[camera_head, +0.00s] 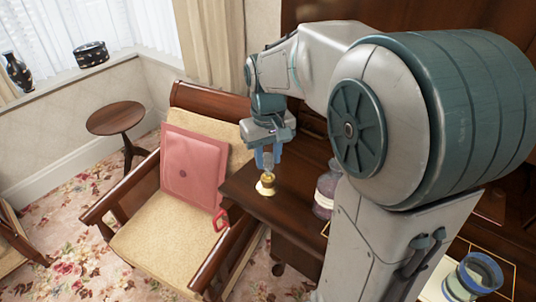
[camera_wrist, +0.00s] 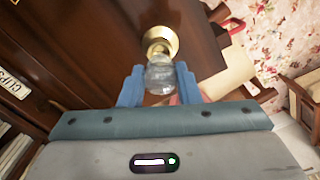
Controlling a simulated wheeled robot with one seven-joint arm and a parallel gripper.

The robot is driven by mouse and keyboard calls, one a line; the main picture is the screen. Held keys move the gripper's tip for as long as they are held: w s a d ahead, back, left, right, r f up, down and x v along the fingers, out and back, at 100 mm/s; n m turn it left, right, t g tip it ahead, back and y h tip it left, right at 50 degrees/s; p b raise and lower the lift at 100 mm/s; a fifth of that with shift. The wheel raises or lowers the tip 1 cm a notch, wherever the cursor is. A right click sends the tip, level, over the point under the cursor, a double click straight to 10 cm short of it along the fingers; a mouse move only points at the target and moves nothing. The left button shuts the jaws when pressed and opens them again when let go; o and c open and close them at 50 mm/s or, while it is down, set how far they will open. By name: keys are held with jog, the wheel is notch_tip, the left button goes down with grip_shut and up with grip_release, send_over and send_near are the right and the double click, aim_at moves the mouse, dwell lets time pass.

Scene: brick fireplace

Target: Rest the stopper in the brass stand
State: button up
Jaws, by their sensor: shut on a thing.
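The brass stand (camera_head: 266,187) is on the dark wooden desk top, near the edge by the armchair. In the wrist view its round gold base (camera_wrist: 163,36) shows beyond the stopper. The clear glass stopper (camera_wrist: 160,78) is between the two blue fingers of my gripper (camera_wrist: 159,72), which is shut on it. In the head view my gripper (camera_head: 267,160) points down directly above the stand. The stopper lines up with the top of the stand and overlaps it in the wrist view. I cannot tell whether they touch.
A glass jar (camera_head: 325,190) stands on the desk (camera_head: 290,205) to the right of the stand. A wooden armchair with a pink cushion (camera_head: 192,167) is close on the left. A red-handled object (camera_head: 220,220) shows by the chair arm. A blue-rimmed jar (camera_head: 478,275) stands at lower right.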

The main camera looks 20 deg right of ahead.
aim_at(268, 164)
jog(key=shift+f+b, duration=1.2)
jog(key=shift+f, duration=0.45)
jog(key=o, duration=0.9)
jog(key=shift+r, duration=0.1)
notch_tip(268, 164, up, 14)
jog(key=shift+f, duration=0.1)
jog(key=shift+s, duration=0.1)
